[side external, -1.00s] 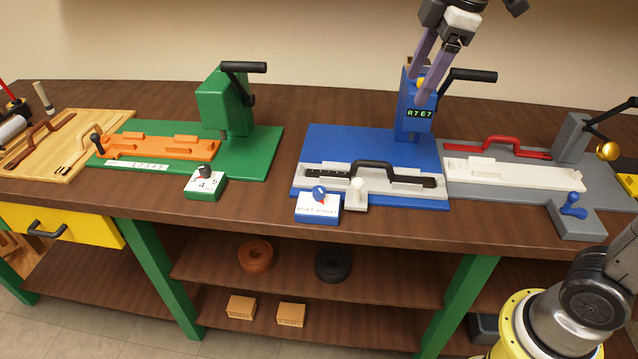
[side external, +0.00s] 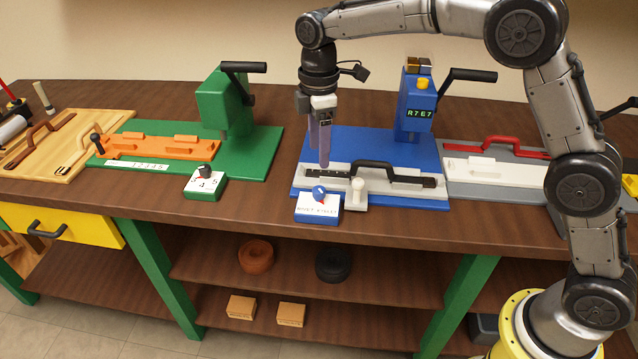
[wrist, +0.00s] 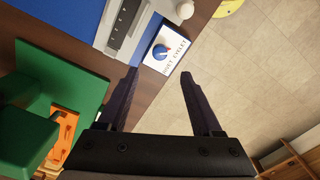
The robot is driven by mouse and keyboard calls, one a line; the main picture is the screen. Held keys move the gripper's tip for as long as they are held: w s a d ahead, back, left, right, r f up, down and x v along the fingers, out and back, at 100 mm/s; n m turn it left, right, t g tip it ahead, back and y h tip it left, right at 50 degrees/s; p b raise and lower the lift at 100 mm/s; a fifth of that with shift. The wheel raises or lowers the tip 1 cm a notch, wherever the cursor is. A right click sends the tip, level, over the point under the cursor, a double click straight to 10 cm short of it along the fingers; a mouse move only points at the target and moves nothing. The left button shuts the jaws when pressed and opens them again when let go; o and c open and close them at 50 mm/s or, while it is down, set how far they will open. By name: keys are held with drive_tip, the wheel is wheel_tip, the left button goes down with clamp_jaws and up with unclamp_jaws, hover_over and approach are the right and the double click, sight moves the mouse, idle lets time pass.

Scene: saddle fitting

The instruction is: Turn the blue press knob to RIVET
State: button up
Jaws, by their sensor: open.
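The blue press knob (side external: 319,192) sits on a small blue box with a white label plate (side external: 318,209) at the front edge of the blue press. In the wrist view the knob (wrist: 160,52) shows a white pointer mark and lies just ahead of the fingers, nearer the left one. My gripper (side external: 324,160) is open and empty, pointing down above the left end of the grey fixture, apart from the knob. In the wrist view its two fingers (wrist: 160,82) stand wide apart.
The blue press (side external: 416,105) with a display and black lever stands behind. A grey fixture with a black handle (side external: 375,165) and a white post (side external: 357,190) stand beside the knob. The green press (side external: 225,105) and its small dial box (side external: 205,185) are left.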

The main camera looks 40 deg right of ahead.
sight(319, 189)
wheel_tip(319, 189, down, 10)
drive_tip(key=shift+f, duration=0.1)
idle(0.4)
clamp_jaws()
